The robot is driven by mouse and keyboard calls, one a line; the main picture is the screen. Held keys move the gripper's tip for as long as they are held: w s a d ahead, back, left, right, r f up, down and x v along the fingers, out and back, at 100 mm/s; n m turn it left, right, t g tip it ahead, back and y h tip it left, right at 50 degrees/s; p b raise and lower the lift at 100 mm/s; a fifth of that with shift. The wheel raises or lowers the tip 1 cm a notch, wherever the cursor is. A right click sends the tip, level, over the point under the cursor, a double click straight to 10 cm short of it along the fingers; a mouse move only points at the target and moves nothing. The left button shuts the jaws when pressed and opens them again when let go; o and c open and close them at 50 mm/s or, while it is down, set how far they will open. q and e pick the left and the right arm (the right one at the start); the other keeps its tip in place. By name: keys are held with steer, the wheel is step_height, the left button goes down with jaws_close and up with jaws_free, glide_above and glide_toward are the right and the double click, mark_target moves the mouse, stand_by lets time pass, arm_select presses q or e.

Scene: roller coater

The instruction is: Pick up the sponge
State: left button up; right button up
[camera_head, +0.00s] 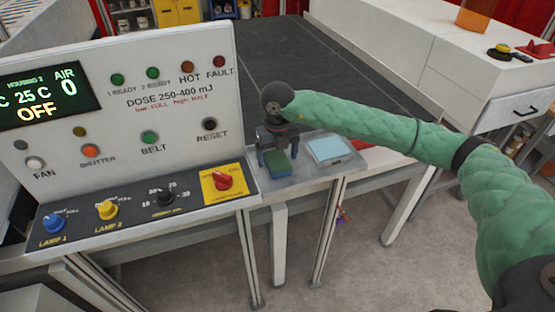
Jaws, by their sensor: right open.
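The gripper body hides the sponge's far part. My left gripper is not in view.
The control panel (130,110) with knobs and buttons stands close on the left. A dark conveyor belt (310,60) runs behind.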

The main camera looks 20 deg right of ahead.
steer(key=shift+f, duration=0.2)
steer(key=shift+c, duration=0.3)
steer(key=c, duration=1)
